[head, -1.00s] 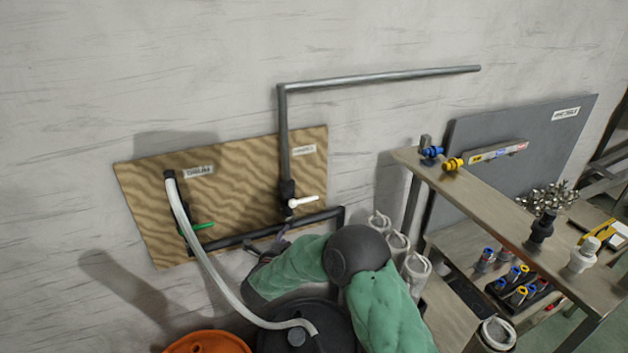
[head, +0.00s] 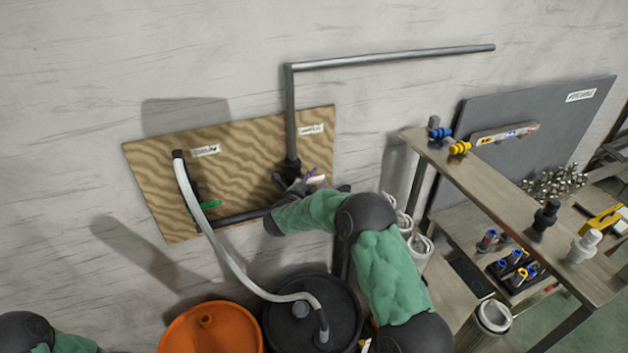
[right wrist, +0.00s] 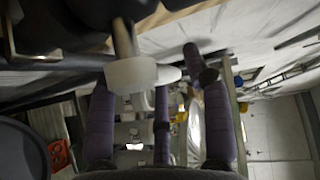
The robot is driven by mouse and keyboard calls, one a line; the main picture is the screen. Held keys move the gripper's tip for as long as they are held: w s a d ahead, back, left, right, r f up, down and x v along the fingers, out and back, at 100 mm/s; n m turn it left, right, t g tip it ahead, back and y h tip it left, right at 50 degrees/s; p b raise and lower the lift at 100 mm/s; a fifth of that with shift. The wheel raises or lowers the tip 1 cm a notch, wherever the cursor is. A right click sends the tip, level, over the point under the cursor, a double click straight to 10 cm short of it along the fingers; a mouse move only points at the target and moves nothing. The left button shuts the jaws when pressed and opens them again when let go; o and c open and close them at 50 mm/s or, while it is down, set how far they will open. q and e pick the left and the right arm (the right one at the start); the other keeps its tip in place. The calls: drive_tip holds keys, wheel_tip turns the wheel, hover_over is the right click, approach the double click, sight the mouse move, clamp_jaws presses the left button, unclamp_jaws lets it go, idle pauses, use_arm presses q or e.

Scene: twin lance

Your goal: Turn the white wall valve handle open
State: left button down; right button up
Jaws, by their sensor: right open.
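The white valve handle (head: 316,179) sticks out to the right from the dark valve body (head: 292,168) on the right part of the wooden wall board (head: 245,150). My right gripper (head: 298,184) is at the handle, with its fingers spread, and covers part of it and of the valve. In the right wrist view, a pale white piece (right wrist: 130,73), likely the handle, lies just ahead of the open purple fingers (right wrist: 160,100). I cannot tell whether they touch. Of my left arm only a part shows at the bottom left; its gripper is out of view.
A green-handled valve (head: 208,206) and a pale hose (head: 222,250) are on the board's left. The hose runs to a black drum (head: 330,285) beside an orange drum (head: 210,330). A shelf (head: 490,185) with fittings stands at right. A grey pipe (head: 390,56) runs above.

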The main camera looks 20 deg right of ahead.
drive_tip(key=shift+w+d+f, duration=0.1)
drive_tip(key=shift+w+d, duration=0.1)
drive_tip(key=shift+d, duration=0.05)
clamp_jaws()
